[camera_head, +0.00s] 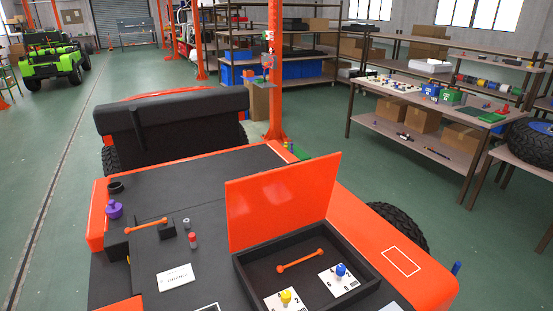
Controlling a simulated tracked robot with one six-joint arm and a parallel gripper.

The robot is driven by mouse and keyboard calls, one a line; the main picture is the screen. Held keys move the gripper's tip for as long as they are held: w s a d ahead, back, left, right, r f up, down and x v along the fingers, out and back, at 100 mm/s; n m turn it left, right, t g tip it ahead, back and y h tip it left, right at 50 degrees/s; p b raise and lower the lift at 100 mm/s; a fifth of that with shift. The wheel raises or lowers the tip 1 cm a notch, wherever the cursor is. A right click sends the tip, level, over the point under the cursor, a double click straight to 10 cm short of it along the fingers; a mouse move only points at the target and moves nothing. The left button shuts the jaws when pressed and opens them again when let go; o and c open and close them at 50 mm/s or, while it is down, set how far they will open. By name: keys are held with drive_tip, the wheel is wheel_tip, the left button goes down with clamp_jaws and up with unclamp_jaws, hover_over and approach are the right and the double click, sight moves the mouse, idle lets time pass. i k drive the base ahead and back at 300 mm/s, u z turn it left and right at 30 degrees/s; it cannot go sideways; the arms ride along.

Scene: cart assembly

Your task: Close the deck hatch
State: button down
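The deck hatch (275,205) is an orange panel standing up, leaning slightly back, along the far edge of a black-framed recess (365,272) in the cart's deck. The recess is uncovered. Inside it lie an orange bar handle (301,261), a white plate with a blue knob (341,270), and a white plate with a yellow knob (286,297) that is cut off by the bottom edge. My gripper is not in view.
On the dark deck left of the hatch are an orange lever (146,226), a purple knob (114,209), a small red cylinder (193,240) and a white label (175,277). A black seat (170,122) stands behind. A workbench (415,105) and an orange post (274,100) stand farther back.

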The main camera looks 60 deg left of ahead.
sight(272, 203)
drive_tip(key=i, duration=0.25)
drive_tip(key=u, duration=3.05)
drive_tip(key=i, duration=0.6)
drive_tip(key=u, duration=0.1)
